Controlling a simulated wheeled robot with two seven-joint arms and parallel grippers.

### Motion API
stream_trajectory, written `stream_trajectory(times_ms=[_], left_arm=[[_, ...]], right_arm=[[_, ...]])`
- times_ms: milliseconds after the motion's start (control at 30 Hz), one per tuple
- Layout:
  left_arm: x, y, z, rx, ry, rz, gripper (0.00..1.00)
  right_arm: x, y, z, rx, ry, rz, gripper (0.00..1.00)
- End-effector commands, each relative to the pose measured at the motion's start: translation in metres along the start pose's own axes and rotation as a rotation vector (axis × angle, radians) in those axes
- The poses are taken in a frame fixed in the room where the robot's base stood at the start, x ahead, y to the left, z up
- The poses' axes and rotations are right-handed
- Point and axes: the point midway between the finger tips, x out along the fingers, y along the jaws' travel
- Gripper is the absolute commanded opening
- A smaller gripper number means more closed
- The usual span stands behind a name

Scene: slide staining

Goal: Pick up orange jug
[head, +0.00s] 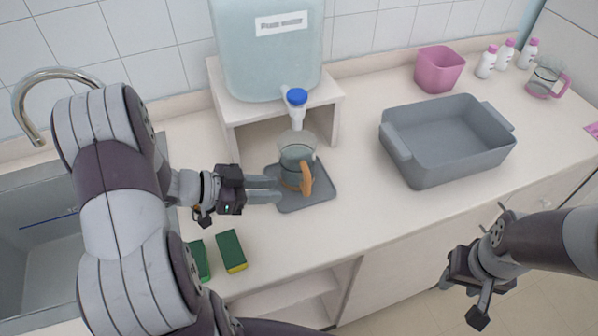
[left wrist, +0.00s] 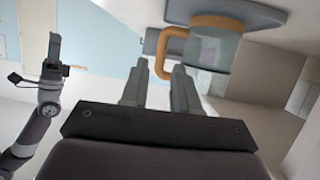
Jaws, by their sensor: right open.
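The orange jug (head: 296,150) is a clear glass jug with an orange handle. It stands upright on a grey tray (head: 318,200), below the tap of the large water container. My left gripper (head: 279,190) is open beside the jug's lower left, its two fingers pointing towards the jug. In the left wrist view the jug (left wrist: 212,50) is beyond the fingertips, with its orange handle in line with the gap between them; contact cannot be told. My right gripper (head: 464,294) is open and empty at the lower right, away from the jug.
The water container (head: 265,60) stands on a white stand (head: 222,95) behind the jug, its blue-capped tap (head: 297,97) overhead. A grey basin (head: 447,140) is to the right. Two sponges (head: 231,251) lie near the front edge. A sink (head: 35,230) is left. Counter between tray and basin is clear.

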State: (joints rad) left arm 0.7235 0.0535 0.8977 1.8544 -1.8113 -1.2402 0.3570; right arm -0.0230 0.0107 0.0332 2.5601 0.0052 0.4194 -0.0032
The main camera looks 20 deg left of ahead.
Motion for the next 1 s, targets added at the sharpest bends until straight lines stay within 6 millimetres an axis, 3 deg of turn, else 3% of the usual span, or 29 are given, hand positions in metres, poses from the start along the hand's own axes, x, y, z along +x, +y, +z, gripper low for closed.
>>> stream_trajectory(times_ms=[100,267,500,800,900,1000], left_arm=[[0.028,0.001,-0.001,0.002,-0.001,0.005,0.3],[0.048,0.0,-0.001,0.002,-0.001,0.001,0.3],[0.09,-0.003,0.0,0.003,-0.002,0.002,0.3],[0.099,-0.004,0.0,0.003,-0.002,-0.003,0.3],[0.099,-0.004,0.0,0.002,-0.002,-0.003,0.0],[0.099,-0.004,0.0,0.003,-0.002,-0.003,0.0]], right_arm=[[0.0,0.0,0.0,0.0,0.0,0.0,0.43],[-0.001,0.0,0.0,0.0,0.0,0.0,0.43],[-0.003,0.0,0.0,0.0,0.0,0.0,0.43],[-0.003,0.0,0.0,0.0,0.0,0.0,0.43],[-0.003,0.0,0.0,0.0,0.0,0.0,0.43],[-0.003,0.0,0.0,0.0,0.0,0.0,0.43]])
